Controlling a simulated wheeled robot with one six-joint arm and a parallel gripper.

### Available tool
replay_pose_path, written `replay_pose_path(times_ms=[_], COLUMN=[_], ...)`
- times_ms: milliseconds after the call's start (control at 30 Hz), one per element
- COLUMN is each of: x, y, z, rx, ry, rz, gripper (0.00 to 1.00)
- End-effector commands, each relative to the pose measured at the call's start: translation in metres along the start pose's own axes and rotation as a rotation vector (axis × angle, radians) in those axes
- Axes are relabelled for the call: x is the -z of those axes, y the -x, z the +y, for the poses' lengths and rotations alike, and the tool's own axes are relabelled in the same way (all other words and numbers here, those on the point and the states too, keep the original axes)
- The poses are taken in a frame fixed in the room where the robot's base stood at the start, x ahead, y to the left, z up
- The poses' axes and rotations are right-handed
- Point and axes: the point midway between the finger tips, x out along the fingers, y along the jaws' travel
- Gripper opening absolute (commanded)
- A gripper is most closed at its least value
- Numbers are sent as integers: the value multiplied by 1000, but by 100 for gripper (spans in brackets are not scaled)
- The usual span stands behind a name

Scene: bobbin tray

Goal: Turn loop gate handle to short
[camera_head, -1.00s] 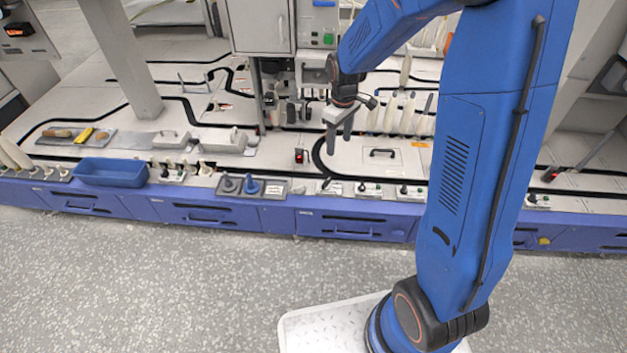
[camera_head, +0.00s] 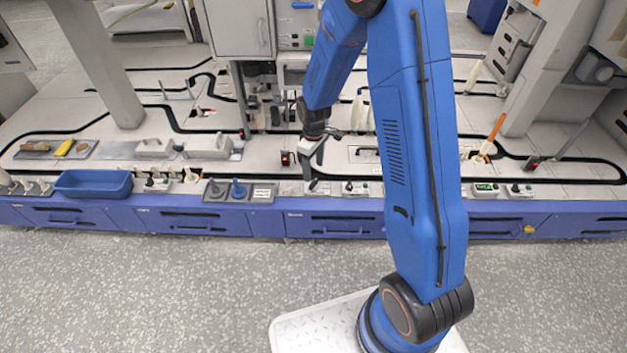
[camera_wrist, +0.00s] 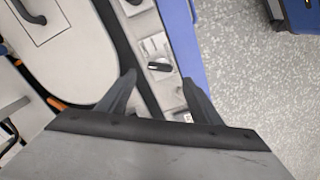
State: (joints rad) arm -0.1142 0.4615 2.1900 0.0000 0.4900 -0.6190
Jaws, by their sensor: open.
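A black handle (camera_wrist: 159,66) on a small silver plate (camera_wrist: 153,45) shows in the wrist view, just beyond and between my fingertips; it looks like the loop gate handle. My gripper (camera_wrist: 159,82) is open, with a finger on either side of the line to the handle and nothing between them. In the head view my gripper (camera_head: 313,174) points down over the front edge of the bench and largely hides that plate. I cannot tell how high the fingertips are above the handle, and I see no contact.
A small black switch (camera_head: 348,187) stands right of my gripper. A red-lit box (camera_head: 287,159) stands behind it to the left. The floor in front is clear.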

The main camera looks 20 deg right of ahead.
Motion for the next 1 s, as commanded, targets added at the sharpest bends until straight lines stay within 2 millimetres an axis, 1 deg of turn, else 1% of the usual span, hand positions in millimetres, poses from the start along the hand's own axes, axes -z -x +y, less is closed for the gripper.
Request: replay_pose_path(times_ms=[33, 200, 400, 600, 900, 967, 1000], x=[-1, 0, 0, 0, 0, 0, 0], y=[-10, -37, -60, -70, -72, -72, -72], z=[-1, 0, 0, 0, 0, 0, 0], rx=[3, 2, 1, 0, 0, 0, 0], ry=[0, 0, 0, 0, 0, 0, 0], rz=[-4, -2, -2, 0, 0, 0, 0], gripper=[59, 59, 59, 59, 59, 45, 35])
